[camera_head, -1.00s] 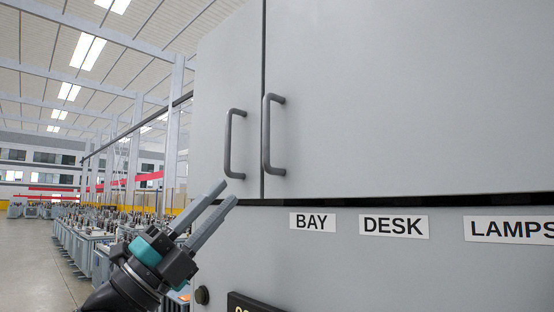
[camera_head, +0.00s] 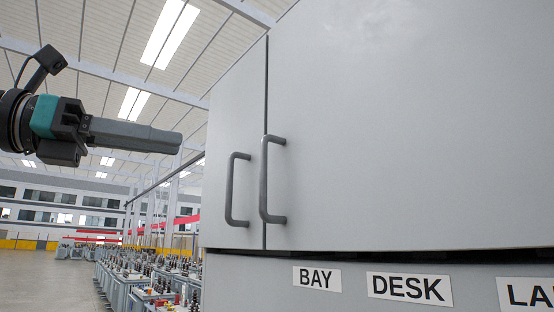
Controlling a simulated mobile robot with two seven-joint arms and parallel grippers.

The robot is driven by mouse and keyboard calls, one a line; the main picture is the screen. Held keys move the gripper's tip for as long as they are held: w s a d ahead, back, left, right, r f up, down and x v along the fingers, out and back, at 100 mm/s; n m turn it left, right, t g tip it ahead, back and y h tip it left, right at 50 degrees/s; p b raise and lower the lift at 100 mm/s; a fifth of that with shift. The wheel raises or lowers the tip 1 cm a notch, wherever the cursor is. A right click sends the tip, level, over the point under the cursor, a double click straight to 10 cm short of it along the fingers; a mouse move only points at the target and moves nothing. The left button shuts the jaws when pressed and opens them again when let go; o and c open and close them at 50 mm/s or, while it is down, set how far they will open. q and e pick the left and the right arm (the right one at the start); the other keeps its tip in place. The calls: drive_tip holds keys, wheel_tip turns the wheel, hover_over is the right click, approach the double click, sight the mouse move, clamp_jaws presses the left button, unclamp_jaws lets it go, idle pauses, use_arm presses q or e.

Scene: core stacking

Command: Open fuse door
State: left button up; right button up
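The grey cabinet has two shut upper doors, a narrow-looking left door (camera_head: 225,130) and a wide right door (camera_head: 420,120), with a dark vertical seam between them. The left door has a dark bar handle (camera_head: 232,190); the right door has a similar handle (camera_head: 266,180) beside the seam. My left gripper (camera_head: 178,141) is at the upper left, pointing right, a little above the handles in the picture and apart from them. Its fingers overlap in this view, so their gap cannot be judged. Nothing shows held in it. My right gripper is out of view.
Below the doors is a grey panel with labels BAY (camera_head: 317,278), DESK (camera_head: 409,288) and a cut-off third one. The floor (camera_head: 45,280) at far left is clear.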

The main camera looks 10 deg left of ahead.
use_arm(q)
drive_tip(key=p, duration=0.3)
hover_over(263, 207)
drive_tip(key=shift+w, duration=0.35)
drive_tip(key=shift+a, duration=0.1)
clamp_jaws()
idle(1.2)
